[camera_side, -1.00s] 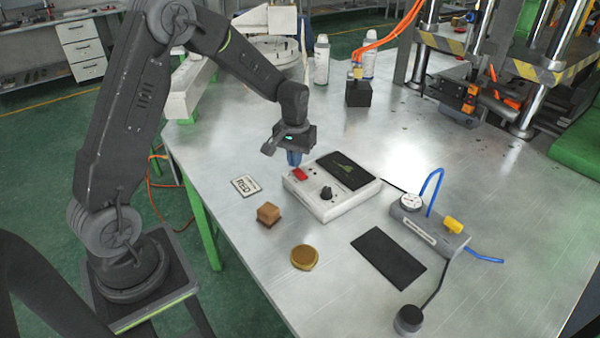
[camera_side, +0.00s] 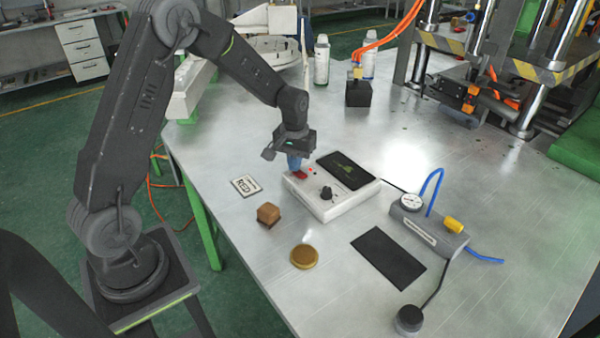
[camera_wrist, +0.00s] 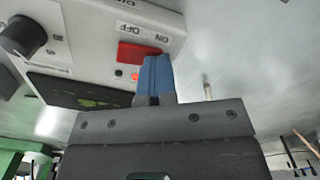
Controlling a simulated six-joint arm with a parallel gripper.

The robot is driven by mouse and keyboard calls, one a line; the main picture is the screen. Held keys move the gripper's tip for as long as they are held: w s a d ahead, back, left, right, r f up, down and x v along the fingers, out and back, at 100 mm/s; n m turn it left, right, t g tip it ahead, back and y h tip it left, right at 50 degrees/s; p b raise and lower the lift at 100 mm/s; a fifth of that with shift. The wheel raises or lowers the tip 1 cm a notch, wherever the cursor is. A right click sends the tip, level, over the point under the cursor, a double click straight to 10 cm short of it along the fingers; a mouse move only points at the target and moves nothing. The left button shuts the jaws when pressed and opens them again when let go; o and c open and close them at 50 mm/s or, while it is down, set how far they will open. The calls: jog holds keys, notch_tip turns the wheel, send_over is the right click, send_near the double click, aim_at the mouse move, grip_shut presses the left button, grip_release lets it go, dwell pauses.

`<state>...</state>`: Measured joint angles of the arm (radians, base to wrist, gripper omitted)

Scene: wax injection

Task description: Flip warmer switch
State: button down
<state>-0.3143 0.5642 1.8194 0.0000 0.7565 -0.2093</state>
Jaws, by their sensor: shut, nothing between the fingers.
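The warmer (camera_side: 335,202) is a white box on the metal table, with a black plate on top and a black knob (camera_side: 327,193). Its red switch (camera_side: 300,175) sits at the left corner, partly hidden by my gripper (camera_side: 295,166). In the wrist view the red switch (camera_wrist: 136,51) lies beside the ON and OFF labels, and a small red light glows near it. My gripper's blue fingers (camera_wrist: 152,66) are shut and empty, with their tips at the switch's edge. They look to be touching it.
A card (camera_side: 246,186), a brown block (camera_side: 268,214) and a gold disc (camera_side: 304,257) lie in front of the warmer. A black mat (camera_side: 389,258) and a grey gauge unit (camera_side: 430,232) are to the right. Bottles and a black block (camera_side: 358,94) stand behind.

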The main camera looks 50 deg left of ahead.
jog(key=shift+r, duration=3.5)
jog(key=shift+r, duration=0.15)
jog(key=s+d+r+m+t, duration=0.4)
jog(key=s+d+r, duration=0.6)
jog(key=s+r, duration=0.35)
jog(key=s+d+m+t, duration=0.1)
jog(key=s+d+m, duration=0.1)
jog(key=s, duration=0.7)
jog(key=shift+d+f+t, duration=0.3)
jog(key=shift+d, duration=0.55)
